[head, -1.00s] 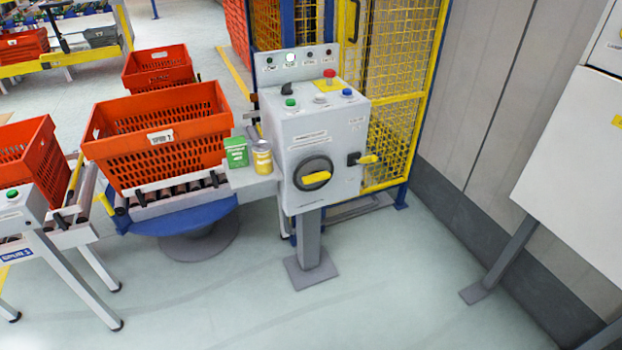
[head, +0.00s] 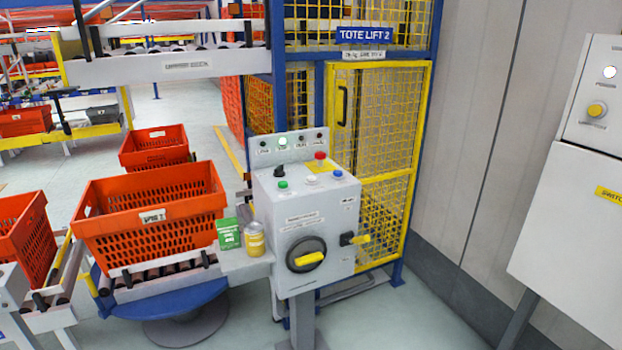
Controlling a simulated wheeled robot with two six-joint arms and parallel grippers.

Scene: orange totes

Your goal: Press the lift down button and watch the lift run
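The grey lift control box (head: 303,225) stands on a post in the middle of the head view. Its sloped top has a green button (head: 283,185), a white button (head: 311,180), a blue button (head: 338,173), a red button (head: 320,156) on a yellow plate and a black selector (head: 280,171). The button labels are too small to read. The caged lift (head: 383,136), signed TOTE LIFT 2 (head: 364,35), stands behind, its mesh door shut. Neither gripper is in view.
An orange tote (head: 151,216) sits on the roller conveyor left of the box. A green carton (head: 229,234) and a yellow can (head: 254,240) stand on a small shelf beside the box. A white cabinet (head: 575,215) is at the right. Floor between is clear.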

